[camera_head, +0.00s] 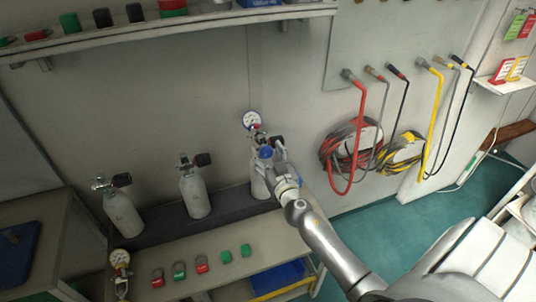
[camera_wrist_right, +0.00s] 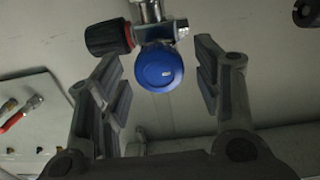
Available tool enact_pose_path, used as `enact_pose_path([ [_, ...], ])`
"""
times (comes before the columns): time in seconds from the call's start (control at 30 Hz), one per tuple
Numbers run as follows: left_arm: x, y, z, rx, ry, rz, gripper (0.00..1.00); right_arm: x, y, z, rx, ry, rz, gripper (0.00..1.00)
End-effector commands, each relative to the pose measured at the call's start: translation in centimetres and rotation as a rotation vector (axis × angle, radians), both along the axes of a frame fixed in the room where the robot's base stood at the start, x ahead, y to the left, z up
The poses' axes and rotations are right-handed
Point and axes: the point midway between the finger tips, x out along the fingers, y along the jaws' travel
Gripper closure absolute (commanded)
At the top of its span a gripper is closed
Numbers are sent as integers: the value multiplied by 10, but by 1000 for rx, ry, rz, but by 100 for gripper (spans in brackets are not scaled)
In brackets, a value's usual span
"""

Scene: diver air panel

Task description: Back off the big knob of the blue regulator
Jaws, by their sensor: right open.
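The blue regulator's big knob (camera_wrist_right: 159,68) is a round blue disc in the right wrist view, at the upper middle. It also shows in the head view (camera_head: 265,153), close to the gripper. A black and red handwheel (camera_wrist_right: 109,38) sits to its left on the same metal fitting. My right gripper (camera_wrist_right: 160,85) is open, with one finger on each side of the blue knob and gaps between. In the head view the right gripper (camera_head: 271,160) is at the rightmost cylinder (camera_head: 259,188), partly hiding it. A gauge (camera_head: 251,120) stands above the knob. My left gripper is out of view.
Two more grey cylinders (camera_head: 194,194) (camera_head: 123,213) stand to the left along the wall. A bench (camera_head: 215,247) in front holds red and green locks and another gauge (camera_head: 120,259). Coiled hoses (camera_head: 352,148) hang on the wall at right.

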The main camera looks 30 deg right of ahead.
Motion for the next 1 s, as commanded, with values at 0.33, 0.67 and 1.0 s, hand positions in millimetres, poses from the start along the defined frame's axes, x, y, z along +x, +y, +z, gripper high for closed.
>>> enact_pose_path([
  [0.33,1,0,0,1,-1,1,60,0,0,0,1,0,0,83],
  [0.67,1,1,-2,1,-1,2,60,0,0,0,-35,9,0,86],
  [1.0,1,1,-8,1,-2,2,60,0,1,-1,-252,63,0,86],
])
